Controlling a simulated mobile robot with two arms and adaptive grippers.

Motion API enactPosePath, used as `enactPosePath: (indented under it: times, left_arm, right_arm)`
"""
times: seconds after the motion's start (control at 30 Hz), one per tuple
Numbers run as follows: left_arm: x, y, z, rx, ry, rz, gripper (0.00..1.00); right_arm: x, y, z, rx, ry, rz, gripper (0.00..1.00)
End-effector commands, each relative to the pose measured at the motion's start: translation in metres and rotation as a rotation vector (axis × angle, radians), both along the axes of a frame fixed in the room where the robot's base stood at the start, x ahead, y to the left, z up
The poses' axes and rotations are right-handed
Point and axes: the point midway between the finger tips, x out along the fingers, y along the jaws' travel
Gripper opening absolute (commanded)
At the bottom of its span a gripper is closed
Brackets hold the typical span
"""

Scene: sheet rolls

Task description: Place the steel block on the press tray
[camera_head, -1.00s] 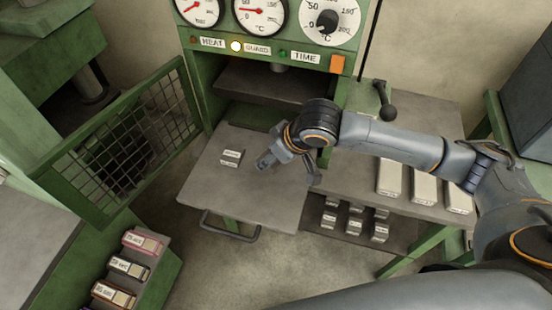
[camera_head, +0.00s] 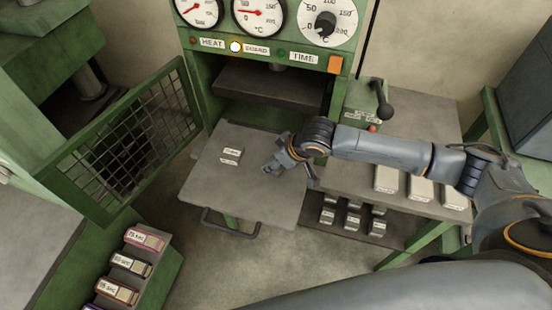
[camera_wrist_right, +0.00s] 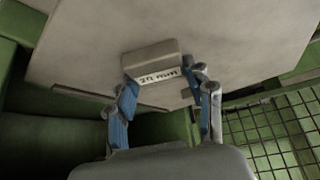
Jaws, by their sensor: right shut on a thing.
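In the right wrist view a small grey steel block (camera_wrist_right: 152,58) with a "20 mm" label sits between the fingertips of my right gripper (camera_wrist_right: 162,88), over the grey press tray (camera_wrist_right: 235,40). The gripper is shut on it. In the head view my right gripper (camera_head: 287,168) is over the right half of the press tray (camera_head: 265,200). A small labelled block (camera_head: 231,155) shows on the tray, left of the gripper. I cannot tell whether it is the same block. My left gripper is not in view.
The press (camera_head: 275,90) stands behind the tray, with gauges above. A green mesh guard (camera_head: 110,150) is open at the left. Several small blocks (camera_head: 352,215) are on a low shelf at the right, below larger pale blocks (camera_head: 420,188). Labelled rolls (camera_head: 130,265) stand at lower left.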

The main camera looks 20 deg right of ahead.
Motion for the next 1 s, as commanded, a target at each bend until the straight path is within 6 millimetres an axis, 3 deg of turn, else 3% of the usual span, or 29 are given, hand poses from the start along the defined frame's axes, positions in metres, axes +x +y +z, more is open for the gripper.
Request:
enactPosePath:
  times: [0.27, 0.3, 0.37, 0.77, 1.0]
  left_arm:
    - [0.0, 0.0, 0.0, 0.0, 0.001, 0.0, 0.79]
    - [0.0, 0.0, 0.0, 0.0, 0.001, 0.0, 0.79]
    - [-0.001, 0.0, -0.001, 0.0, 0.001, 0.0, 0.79]
    - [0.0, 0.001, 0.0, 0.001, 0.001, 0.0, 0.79]
    - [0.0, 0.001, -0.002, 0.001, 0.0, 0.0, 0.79]
  right_arm:
    - [-0.001, 0.0, -0.009, 0.0, 0.001, 0.001, 0.0]
    - [-0.002, 0.0, -0.01, -0.003, 0.006, 0.0, 0.6]
    - [-0.002, -0.001, -0.011, -0.004, 0.007, 0.0, 0.73]
    - [-0.002, -0.001, -0.011, -0.005, 0.009, -0.001, 0.75]
    - [-0.009, -0.006, 0.015, -0.002, 0.003, -0.001, 0.75]
